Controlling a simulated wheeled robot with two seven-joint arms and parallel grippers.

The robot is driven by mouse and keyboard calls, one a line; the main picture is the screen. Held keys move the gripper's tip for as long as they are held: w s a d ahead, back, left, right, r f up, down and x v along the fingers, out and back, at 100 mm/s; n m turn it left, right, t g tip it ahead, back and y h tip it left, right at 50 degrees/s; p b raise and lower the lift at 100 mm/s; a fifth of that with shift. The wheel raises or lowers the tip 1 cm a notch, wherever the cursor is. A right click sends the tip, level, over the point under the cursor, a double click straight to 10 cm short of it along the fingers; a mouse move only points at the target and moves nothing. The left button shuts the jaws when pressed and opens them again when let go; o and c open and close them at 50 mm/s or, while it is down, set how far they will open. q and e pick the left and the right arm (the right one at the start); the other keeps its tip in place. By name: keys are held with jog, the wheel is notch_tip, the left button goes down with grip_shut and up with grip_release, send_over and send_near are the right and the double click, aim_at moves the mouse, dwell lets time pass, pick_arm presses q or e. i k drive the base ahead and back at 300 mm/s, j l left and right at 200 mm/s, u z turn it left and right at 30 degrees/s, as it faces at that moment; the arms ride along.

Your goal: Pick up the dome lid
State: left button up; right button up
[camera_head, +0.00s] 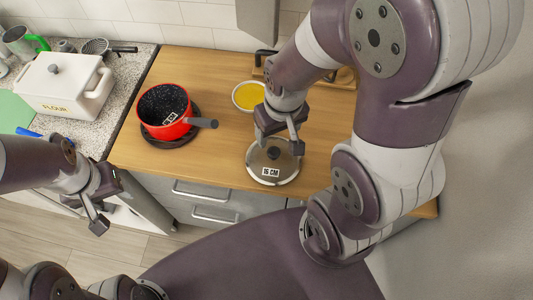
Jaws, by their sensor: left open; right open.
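The dome lid (262,169) lies on the wooden counter, a clear round lid with a dark knob and a "16 CM" label. My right gripper (282,143) is open just above the lid, its fingers close to the knob. I cannot tell whether they touch it, and the gripper covers the lid's far edge. My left gripper (91,213) is open and empty at the lower left, in front of the counter and well away from the lid.
A bowl with yellow contents (250,96) stands behind the lid. A white flour box (85,104) is at the far left. The wood between pot and lid is clear.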

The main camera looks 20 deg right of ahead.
aim_at(272, 165)
jog(key=z, duration=1.1)
jog(key=j+z, duration=0.2)
jog(key=z, duration=0.2)
jog(key=k+j+z, duration=0.1)
jog(key=z, duration=0.35)
jog(key=k+j+z, duration=0.1)
jog(key=j+z, duration=0.15)
jog(key=z, duration=0.15)
jog(key=k+j+z, duration=0.1)
jog(key=z, duration=0.35)
